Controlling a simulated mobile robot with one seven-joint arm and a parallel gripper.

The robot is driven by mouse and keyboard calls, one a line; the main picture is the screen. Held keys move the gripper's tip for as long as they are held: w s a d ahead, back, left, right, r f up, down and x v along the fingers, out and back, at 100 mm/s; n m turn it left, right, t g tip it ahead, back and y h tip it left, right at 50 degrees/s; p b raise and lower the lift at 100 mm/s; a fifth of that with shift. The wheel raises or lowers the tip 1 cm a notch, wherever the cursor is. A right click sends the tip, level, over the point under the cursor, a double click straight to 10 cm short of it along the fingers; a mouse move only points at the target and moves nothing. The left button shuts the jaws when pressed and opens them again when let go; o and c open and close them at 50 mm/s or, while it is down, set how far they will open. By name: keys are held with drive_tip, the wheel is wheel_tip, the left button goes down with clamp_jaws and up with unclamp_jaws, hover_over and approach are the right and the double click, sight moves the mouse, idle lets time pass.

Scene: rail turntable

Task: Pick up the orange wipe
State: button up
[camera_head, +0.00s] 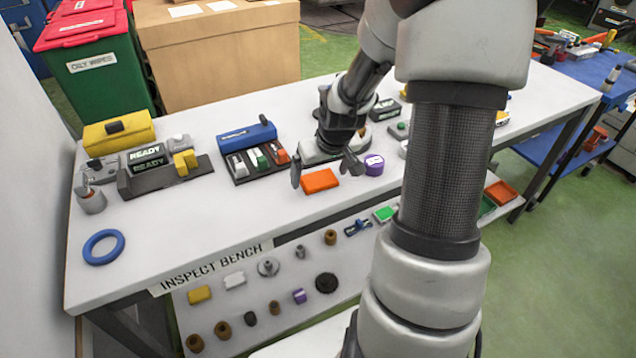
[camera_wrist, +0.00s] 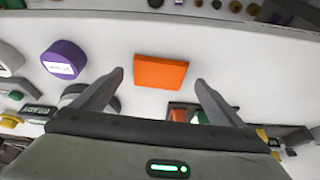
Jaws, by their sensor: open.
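The orange wipe (camera_head: 320,181) is a flat orange block lying on the white inspect bench (camera_head: 235,215), near the bench's front edge. My gripper (camera_head: 325,177) is open above the bench, with its fingers appearing on either side of the wipe in the head view. In the wrist view the orange wipe (camera_wrist: 161,71) lies just beyond the fingertips and roughly midway between them. Nothing is between the fingers of my gripper (camera_wrist: 160,78) there. The wipe's whole top face shows in the wrist view.
A purple round item (camera_head: 374,164) stands close to the right of the wipe. A dark tray (camera_head: 255,162) with small parts and a blue case (camera_head: 247,136) sit to its left. A blue ring (camera_head: 104,247) lies far left. The bench between ring and wipe is mostly clear.

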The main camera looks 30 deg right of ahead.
drive_tip(key=shift+w+f, duration=0.25)
drive_tip(key=shift+f, duration=0.35)
drive_tip(key=c, duration=1.1)
